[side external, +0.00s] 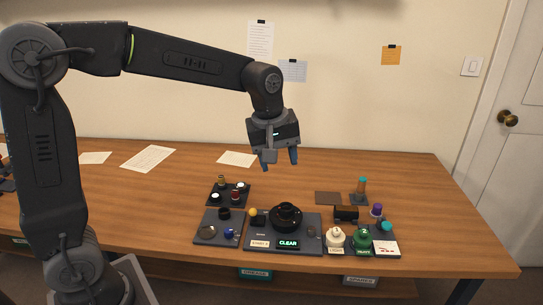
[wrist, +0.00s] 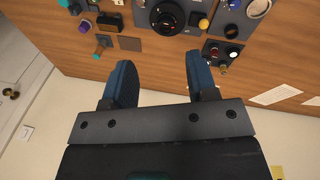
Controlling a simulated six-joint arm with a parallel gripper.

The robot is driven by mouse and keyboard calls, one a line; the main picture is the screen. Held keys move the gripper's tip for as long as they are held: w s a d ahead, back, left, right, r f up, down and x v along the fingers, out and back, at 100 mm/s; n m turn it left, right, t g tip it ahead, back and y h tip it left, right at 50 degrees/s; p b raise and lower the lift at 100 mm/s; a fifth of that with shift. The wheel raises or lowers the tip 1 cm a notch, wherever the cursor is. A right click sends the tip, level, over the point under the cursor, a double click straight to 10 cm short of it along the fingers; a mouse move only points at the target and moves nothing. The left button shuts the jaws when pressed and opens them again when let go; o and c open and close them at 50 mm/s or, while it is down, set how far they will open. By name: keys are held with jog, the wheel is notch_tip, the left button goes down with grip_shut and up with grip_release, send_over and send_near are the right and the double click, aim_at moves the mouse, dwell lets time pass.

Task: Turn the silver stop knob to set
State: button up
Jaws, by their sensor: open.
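A dark panel (side external: 256,226) in the side external view carries a black round lens body (side external: 286,215), which also shows in the wrist view (wrist: 167,17). A small grey round part (side external: 311,232) at the panel's right may be the silver stop knob; its setting is too small to read. A green lit sign reading CLEAR (side external: 288,244) is at the panel's front. A yellow knob (side external: 253,212) is at its left. My gripper (side external: 279,162) hangs above and behind the lens, open and empty, touching nothing; its spread fingers show in the wrist view (wrist: 158,64).
A left panel (side external: 204,220) holds a silver disc (side external: 207,233) and a blue knob (side external: 229,233). A small tray (side external: 243,204) with coloured parts lies behind it. The table behind is mostly clear.

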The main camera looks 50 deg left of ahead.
jog(key=shift+s+r+m, duration=0.45)
jog(key=shift+s+m, duration=0.35)
jog(key=shift+s, duration=0.05)
jog(key=n+g, duration=0.2)
jog(key=n, duration=0.8)
send_over(312, 229)
notch_tip(312, 229, down, 15)
notch_tip(312, 229, down, 14)
jog(key=shift+a+r, duration=0.1)
jog(key=shift+r, duration=0.15)
